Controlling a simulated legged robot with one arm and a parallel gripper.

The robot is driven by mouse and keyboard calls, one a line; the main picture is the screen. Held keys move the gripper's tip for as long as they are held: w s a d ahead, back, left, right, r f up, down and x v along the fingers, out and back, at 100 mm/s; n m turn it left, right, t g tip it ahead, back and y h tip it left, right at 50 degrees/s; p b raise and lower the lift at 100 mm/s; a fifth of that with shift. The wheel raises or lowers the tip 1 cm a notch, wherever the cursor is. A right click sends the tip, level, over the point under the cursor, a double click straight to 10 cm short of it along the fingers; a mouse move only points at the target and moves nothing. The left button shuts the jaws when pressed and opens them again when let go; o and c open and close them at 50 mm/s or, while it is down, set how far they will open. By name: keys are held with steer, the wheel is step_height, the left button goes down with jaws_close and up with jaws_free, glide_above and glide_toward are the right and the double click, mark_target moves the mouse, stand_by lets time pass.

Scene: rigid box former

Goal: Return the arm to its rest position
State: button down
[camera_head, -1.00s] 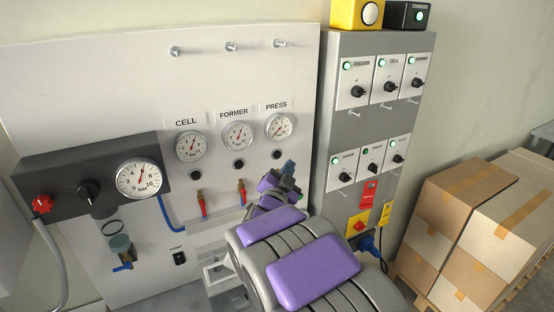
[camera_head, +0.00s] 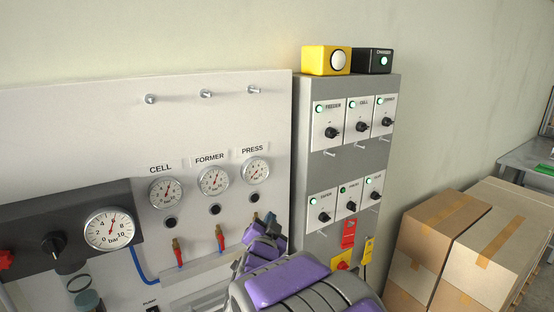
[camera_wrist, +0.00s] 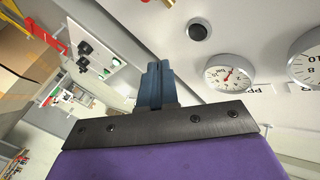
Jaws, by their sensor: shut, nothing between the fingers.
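My gripper (camera_wrist: 156,84) shows in the wrist view as two blue-grey fingers closed together with nothing between them. In the head view my gripper (camera_head: 268,219) is small and partly hidden behind my purple-padded arm. It is in front of the panel, below the PRESS gauge (camera_head: 255,171) and left of the grey switch cabinet (camera_head: 345,165). I cannot tell its exact distance from the panel.
The white gauge panel (camera_head: 90,120) carries CELL (camera_head: 166,192) and FORMER (camera_head: 214,181) gauges and red-handled valves (camera_head: 220,238). Pegs stick out above and on the cabinet. Cardboard boxes (camera_head: 440,225) stand at right, with a grey table (camera_head: 530,160) behind.

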steer(key=s+d+f+n+g, duration=0.2)
steer(key=s+d+g, duration=0.4)
steer(key=s, duration=0.9)
steer(key=s+d+f+n+g, duration=0.3)
steer(key=s+d+f+g, duration=0.2)
steer(key=s, duration=1.1)
steer(key=s+d+f+n+g+y, duration=0.1)
steer(key=s+d+g, duration=0.6)
steer(key=s, duration=0.9)
step_height(320, 180, down, 3)
steer(key=shift+s+d+r+n+g, duration=0.2)
steer(key=shift+d+n+g, duration=0.15)
steer(key=shift+n+g, duration=0.4)
